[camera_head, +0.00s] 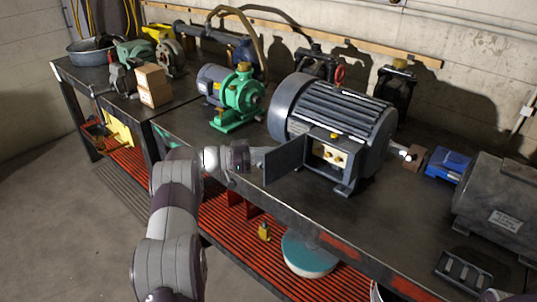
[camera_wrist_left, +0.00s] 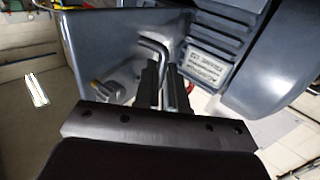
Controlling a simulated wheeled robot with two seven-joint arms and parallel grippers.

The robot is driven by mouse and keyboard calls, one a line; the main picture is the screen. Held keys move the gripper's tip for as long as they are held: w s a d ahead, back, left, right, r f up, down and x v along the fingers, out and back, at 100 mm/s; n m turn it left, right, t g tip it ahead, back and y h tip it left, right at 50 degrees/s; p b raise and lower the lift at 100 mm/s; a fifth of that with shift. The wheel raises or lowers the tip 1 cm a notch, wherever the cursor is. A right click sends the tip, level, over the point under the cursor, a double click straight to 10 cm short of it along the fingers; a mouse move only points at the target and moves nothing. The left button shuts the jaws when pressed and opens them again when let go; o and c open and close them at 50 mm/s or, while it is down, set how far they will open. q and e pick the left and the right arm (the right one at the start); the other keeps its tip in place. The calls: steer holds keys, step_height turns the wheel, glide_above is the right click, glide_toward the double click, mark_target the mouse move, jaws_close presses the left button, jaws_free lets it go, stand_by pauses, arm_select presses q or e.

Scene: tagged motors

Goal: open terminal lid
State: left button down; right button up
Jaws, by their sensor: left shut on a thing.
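A large grey finned motor (camera_head: 335,112) stands on the dark workbench. Its terminal box (camera_head: 345,170) has its front open, and brass terminals (camera_head: 328,152) show inside. The grey terminal lid (camera_head: 285,161) stands swung out to the left of the box opening. My left gripper (camera_head: 257,157) is at the lid's left side. In the left wrist view its fingers (camera_wrist_left: 163,88) are shut on a bent metal handle (camera_wrist_left: 152,50) in front of the grey lid (camera_wrist_left: 95,42). My right gripper is not in view.
A green pump (camera_head: 238,105) with a blue-grey motor stands left of the large motor. A cardboard box (camera_head: 153,86) is farther left. A blue object (camera_head: 447,163) and another grey motor (camera_head: 500,205) stand to the right. The bench's front edge runs close beneath the left gripper.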

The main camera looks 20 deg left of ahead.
arm_select(q)
steer(key=shift+w+d+r, duration=0.1)
steer(key=shift+r, duration=0.05)
steer(key=c, duration=1.2)
jaws_free()
steer(key=shift+d, duration=0.1)
steer(key=b+v, duration=0.2)
steer(key=v, duration=1)
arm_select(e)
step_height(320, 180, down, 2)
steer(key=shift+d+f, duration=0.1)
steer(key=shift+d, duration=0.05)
arm_select(q)
steer(key=shift+a, duration=0.25)
